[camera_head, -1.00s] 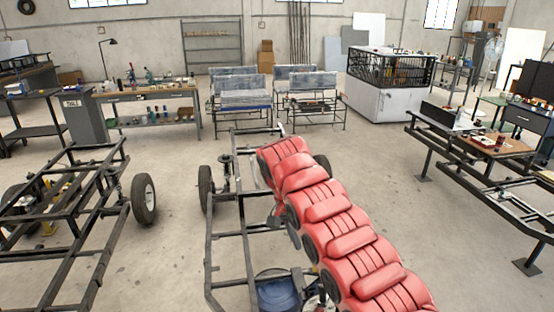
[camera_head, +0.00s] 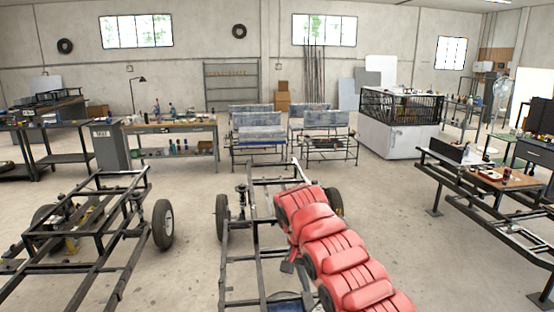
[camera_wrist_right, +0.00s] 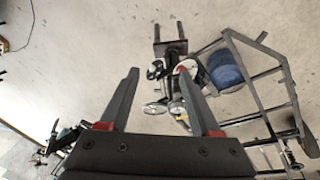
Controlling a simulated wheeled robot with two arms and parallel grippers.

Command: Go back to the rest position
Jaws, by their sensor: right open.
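My right arm, in red padded covers, reaches up from the bottom right of the head view over the middle chassis frame (camera_head: 224,262). My right gripper (camera_head: 289,266) shows there only as a small dark part beside the arm. In the right wrist view my right gripper (camera_wrist_right: 158,76) has its two fingers wide apart, with nothing held between them. Beyond the fingers, apart from them, lie a dark two-pronged part (camera_wrist_right: 170,45) and some round metal parts. I cannot tell what the pronged part is. My left gripper is not in view.
A second chassis frame (camera_head: 75,240) with a wheel (camera_head: 163,224) stands at left. A bench frame (camera_head: 485,190) stands at right. A blue round object (camera_wrist_right: 226,70) lies within the frame. Workbenches and a white caged machine (camera_head: 400,130) stand behind. Concrete floor is clear between the frames.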

